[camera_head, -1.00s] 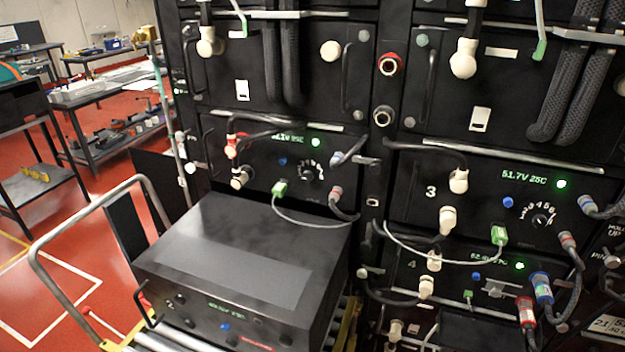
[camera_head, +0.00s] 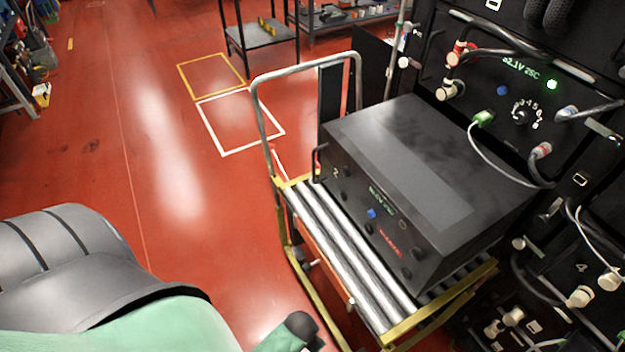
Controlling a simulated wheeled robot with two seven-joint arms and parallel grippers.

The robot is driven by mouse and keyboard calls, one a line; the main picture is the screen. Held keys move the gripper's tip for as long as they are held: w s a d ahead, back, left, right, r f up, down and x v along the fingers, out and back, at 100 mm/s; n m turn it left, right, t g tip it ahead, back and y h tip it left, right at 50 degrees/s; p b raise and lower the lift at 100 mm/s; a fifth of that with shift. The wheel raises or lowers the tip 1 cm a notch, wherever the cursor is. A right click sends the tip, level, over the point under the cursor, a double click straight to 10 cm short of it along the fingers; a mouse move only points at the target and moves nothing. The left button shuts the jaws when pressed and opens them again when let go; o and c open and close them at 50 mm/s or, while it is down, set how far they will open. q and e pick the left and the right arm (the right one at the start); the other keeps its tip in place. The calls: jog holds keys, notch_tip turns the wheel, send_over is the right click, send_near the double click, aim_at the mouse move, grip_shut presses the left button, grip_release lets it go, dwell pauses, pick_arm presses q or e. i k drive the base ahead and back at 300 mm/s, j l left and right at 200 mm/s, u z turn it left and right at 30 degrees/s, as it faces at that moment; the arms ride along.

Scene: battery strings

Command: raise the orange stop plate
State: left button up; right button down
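The roller cart (camera_head: 345,270) has a yellow frame and stands against the battery rack. An orange plate (camera_head: 322,262) hangs along its near left side, below the level of the rollers; I take it for the stop plate. A small silver knob or pin shows beside it. A black battery module (camera_head: 410,170) lies on the rollers, set back from that side, so bare rollers show between. Neither of my grippers is clearly in view. Grey and green parts of my own body or arm fill the lower left corner, with a dark rounded end near the cart.
The battery rack (camera_head: 510,75) with cables and connectors takes up the right side. The cart's grey tube handle (camera_head: 307,65) rises at its left end. Open red floor (camera_head: 170,160) lies left of the cart. A shelf table (camera_head: 262,38) stands at the back.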

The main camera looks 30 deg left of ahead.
aim_at(312, 264)
jog(key=k+l+u, duration=0.1)
jog(key=u, duration=0.4)
jog(key=k+l+u, duration=0.1)
jog(key=l+u, duration=0.15)
jog(key=u, duration=0.25)
